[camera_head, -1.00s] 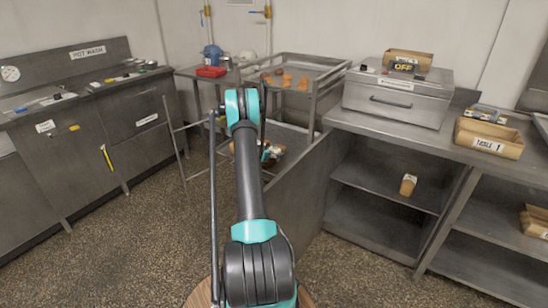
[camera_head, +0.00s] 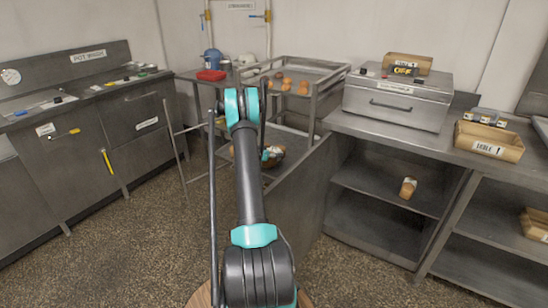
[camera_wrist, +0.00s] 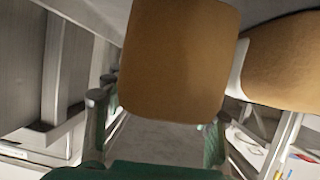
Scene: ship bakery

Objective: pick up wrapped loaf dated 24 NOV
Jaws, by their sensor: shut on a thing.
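In the wrist view, my gripper (camera_wrist: 157,118) is shut on a brown loaf (camera_wrist: 180,58), with one finger on each side of it. No date can be read on this loaf, so I cannot tell whether it is the one dated 24 NOV. A second brown loaf (camera_wrist: 285,62) with a pale band at its left edge is close on the right. In the head view, brown loaves (camera_head: 276,152) show beside my arm at the lower level of the metal rack; my arm hides part of them and the jaws.
The metal rack (camera_head: 335,82) has several brown items on its top. A red tray (camera_head: 211,75) stands to its left. On the right are a steel counter with a box marked TABLE 1 (camera_head: 489,151), an oven-like unit (camera_head: 395,100), and shelves holding a small wrapped item (camera_head: 408,188).

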